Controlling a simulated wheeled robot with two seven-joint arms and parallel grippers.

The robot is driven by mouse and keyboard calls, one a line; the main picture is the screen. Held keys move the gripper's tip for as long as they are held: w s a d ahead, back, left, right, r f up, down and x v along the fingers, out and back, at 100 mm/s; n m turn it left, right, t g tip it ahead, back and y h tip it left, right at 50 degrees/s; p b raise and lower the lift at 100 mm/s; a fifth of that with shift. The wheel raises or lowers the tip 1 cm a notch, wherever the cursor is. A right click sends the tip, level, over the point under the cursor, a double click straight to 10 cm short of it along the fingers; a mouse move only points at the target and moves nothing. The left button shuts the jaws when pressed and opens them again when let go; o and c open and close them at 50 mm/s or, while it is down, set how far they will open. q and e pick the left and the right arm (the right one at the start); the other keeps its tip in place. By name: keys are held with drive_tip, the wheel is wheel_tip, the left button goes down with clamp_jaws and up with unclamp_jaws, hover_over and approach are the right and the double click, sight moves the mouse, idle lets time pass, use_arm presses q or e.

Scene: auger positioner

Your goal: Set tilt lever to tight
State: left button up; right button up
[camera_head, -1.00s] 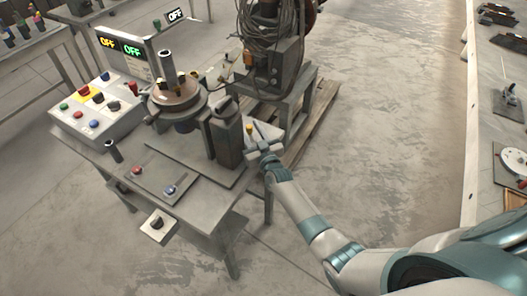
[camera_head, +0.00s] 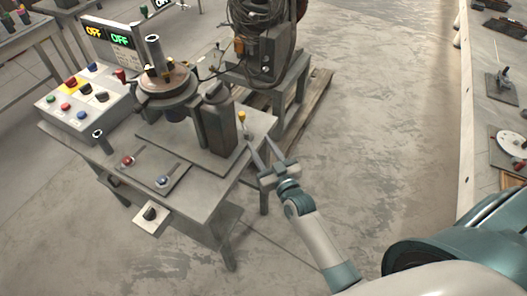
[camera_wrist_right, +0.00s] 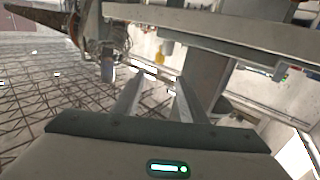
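The positioner (camera_head: 167,90) stands on a grey metal table (camera_head: 202,187), with a round brown-topped plate and an upright post. A small yellow-tipped part (camera_head: 242,117) shows at the table's right side, beside the dark upright block (camera_head: 217,125). I cannot tell for sure whether it is the tilt lever. My right gripper (camera_head: 260,148) is open and empty, just off the table's right edge and apart from the yellow tip. In the right wrist view the yellow tip (camera_wrist_right: 159,57) shows beyond and between the two spread fingers (camera_wrist_right: 158,95). My left gripper is out of view.
A control box (camera_head: 85,100) with coloured buttons and displays reading OFF stands at the table's left. A machine with coiled cable (camera_head: 262,50) stands behind on a stand and pallet. A small switch box (camera_head: 151,216) juts from the front edge. Floor to the right is clear.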

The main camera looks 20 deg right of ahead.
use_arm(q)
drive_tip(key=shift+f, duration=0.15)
use_arm(e)
drive_tip(key=shift+s, duration=0.7)
drive_tip(key=shift+c, duration=0.4)
